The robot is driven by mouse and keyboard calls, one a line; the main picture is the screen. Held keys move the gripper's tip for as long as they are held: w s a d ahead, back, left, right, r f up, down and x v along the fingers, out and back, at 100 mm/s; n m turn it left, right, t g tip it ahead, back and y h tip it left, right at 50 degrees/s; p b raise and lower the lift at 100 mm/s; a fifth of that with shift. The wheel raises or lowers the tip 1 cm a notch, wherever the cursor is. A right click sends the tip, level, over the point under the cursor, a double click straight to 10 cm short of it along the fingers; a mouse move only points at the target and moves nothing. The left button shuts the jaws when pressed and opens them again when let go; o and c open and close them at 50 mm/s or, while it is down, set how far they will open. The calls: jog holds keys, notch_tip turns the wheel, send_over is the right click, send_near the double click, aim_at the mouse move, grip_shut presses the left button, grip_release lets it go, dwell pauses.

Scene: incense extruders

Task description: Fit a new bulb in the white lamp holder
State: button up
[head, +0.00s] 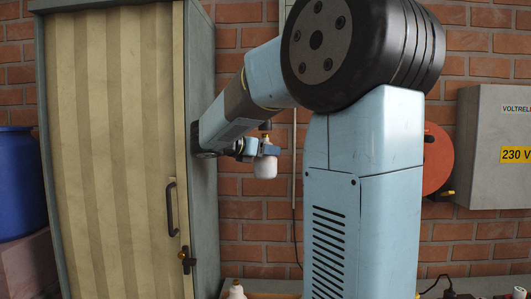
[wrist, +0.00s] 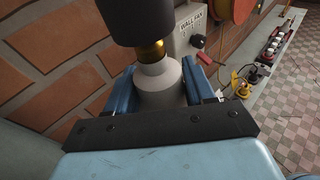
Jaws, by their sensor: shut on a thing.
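My gripper (wrist: 160,88) is shut on a white bulb (wrist: 160,84), with one blue finger on each side of it. The bulb is upright with its brass cap (wrist: 151,52) on top. A dark cylindrical lamp holder (wrist: 138,18) is right above the cap in the wrist view. The top of the cap is hidden at its rim, so I cannot tell whether it is inside. In the head view my gripper (head: 264,149) and the white bulb (head: 265,168) show small, beside the cabinet and before the brick wall. I see no white holder.
A tall cabinet (head: 115,150) with a pleated door stands at the left. Another bulb (head: 236,290) shows at the bottom edge. A grey electrical box (head: 495,145) hangs at the right. In the wrist view, a red tray (wrist: 266,58) with white pieces lies on the ledge at the right.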

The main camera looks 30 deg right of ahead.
jog(key=shift+r, duration=1)
dwell(1.0)
jog(key=shift+n+t, duration=0.5)
jog(key=shift+t, duration=0.1)
jog(key=shift+r+n+t+y, duration=0.15)
jog(key=shift+n+t+y, duration=0.35)
jog(key=shift+n+t, duration=0.3)
jog(key=shift+r+n+t+y, duration=0.1)
jog(key=shift+n+t+y, duration=0.45)
jog(key=shift+t, duration=0.45)
jog(key=o, duration=1.2)
jog(key=shift+f, duration=0.1)
jog(key=v, duration=1.3)
jog(key=shift+s+a, duration=0.2)
jog(key=shift+a, duration=0.15)
